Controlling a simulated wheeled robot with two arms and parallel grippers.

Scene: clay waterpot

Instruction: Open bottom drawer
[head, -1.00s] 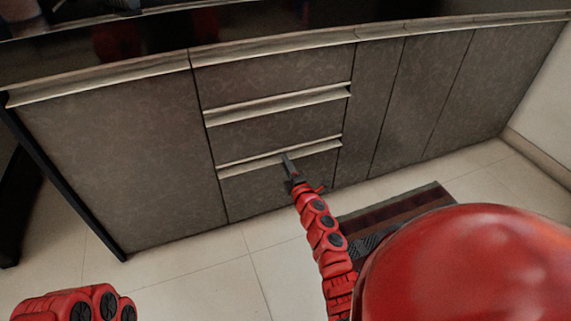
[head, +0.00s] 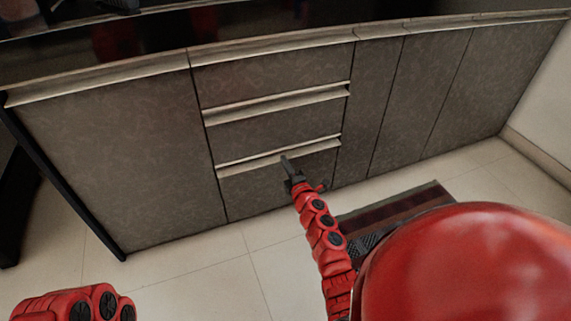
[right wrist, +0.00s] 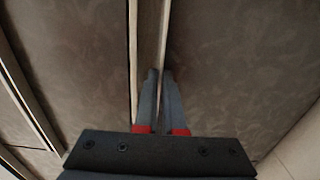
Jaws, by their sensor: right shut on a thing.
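The bottom drawer (head: 256,190) is the lowest of three stacked dark grey drawer fronts in the head view. Its pale handle strip (head: 240,169) runs along its top edge. My right gripper (head: 286,159) is shut on this handle, right of its middle. In the right wrist view the two dark fingertips (right wrist: 160,74) are close together at the pale handle strip (right wrist: 164,30), with the drawer front (right wrist: 235,60) to the right. A narrow gap shows beside the strip. My left gripper is out of view; only part of my left arm shows at lower left.
The middle drawer (head: 270,126) and top drawer (head: 270,75) look shut above. A wide cabinet door (head: 120,160) lies left and narrow panels (head: 420,90) right. A striped mat (head: 400,208) lies on the tiled floor, which is otherwise clear in front.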

